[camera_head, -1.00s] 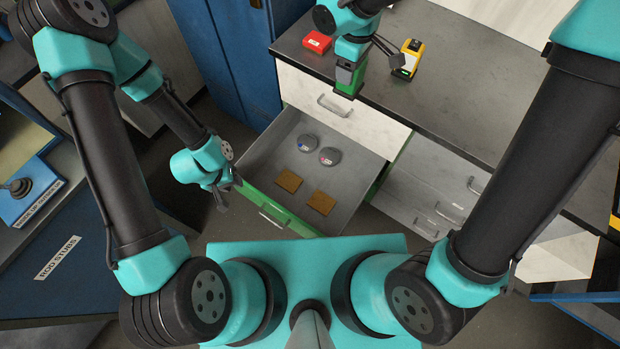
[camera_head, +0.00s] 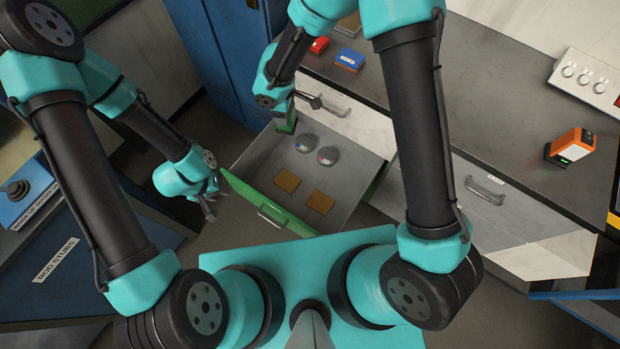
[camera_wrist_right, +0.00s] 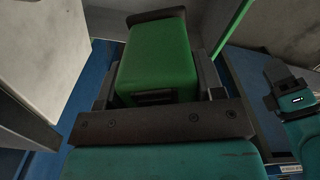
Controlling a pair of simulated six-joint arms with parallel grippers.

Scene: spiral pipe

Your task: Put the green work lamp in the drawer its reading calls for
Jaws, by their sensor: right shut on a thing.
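The green work lamp (camera_head: 287,122) is held in my right gripper (camera_head: 288,106), over the back left corner of the open drawer (camera_head: 250,192). In the right wrist view the lamp's green body (camera_wrist_right: 158,58) fills the space between the fingers. Its reading is not visible. The drawer has green sides and a grey floor, with two round grey items (camera_head: 306,143) and two brown blocks (camera_head: 288,181) inside. My left gripper (camera_head: 210,203) is empty and looks open, left of the drawer; it also shows in the right wrist view (camera_wrist_right: 288,88).
On the counter (camera_head: 490,110) are a red box (camera_head: 319,46), a blue box (camera_head: 350,61), an orange device (camera_head: 571,147) and a panel with round dials (camera_head: 585,76). A blue cabinet (camera_head: 225,60) stands left of the counter. My right arm covers the counter's middle.

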